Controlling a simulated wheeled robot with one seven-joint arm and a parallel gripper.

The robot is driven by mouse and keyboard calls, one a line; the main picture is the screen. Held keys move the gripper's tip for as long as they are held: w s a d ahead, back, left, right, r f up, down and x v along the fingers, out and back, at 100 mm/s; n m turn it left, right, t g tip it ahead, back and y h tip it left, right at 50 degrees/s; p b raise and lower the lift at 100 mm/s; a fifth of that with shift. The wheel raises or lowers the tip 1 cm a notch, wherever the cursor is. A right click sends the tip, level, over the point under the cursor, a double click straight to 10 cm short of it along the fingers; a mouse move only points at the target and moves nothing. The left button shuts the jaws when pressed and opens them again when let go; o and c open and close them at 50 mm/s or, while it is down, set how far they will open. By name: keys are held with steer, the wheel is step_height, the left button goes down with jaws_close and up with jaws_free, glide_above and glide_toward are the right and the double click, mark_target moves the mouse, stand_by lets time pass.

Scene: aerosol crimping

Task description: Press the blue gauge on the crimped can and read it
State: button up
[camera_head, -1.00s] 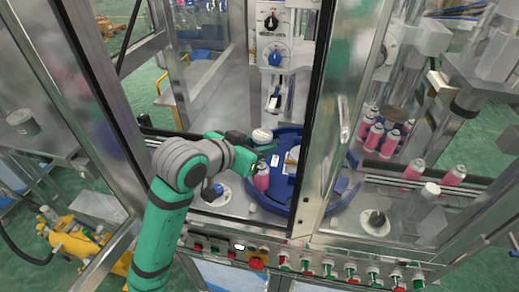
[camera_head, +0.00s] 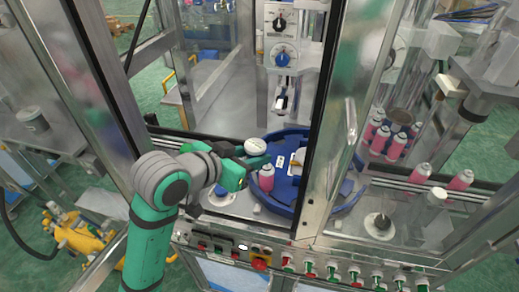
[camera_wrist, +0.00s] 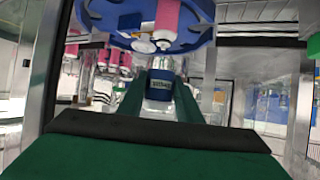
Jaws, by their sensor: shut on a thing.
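A pink can (camera_head: 266,178) with a pale top stands upright on the blue turntable (camera_head: 330,208) inside the machine. My gripper (camera_head: 250,163) is just left of the can and shut on the gauge (camera_head: 256,147), whose round pale face shows in the head view. In the wrist view the gauge's blue body (camera_wrist: 159,86) sits between the green fingers, with a small dark display whose digits are too small to read. The gauge is up and left of the can top in the head view and looks apart from it. The pink can (camera_wrist: 167,17) also shows in the wrist view.
A steel door frame (camera_head: 318,140) stands just right of the can. Several pink cans (camera_head: 385,140) stand behind the glass at the right. A column with knobs (camera_head: 283,55) rises behind the turntable. A button panel (camera_head: 262,262) runs along the front edge.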

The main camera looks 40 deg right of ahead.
steer(key=s+a, duration=0.3)
steer(key=a, duration=0.8)
steer(key=shift+a, duration=0.25)
stand_by(0.5)
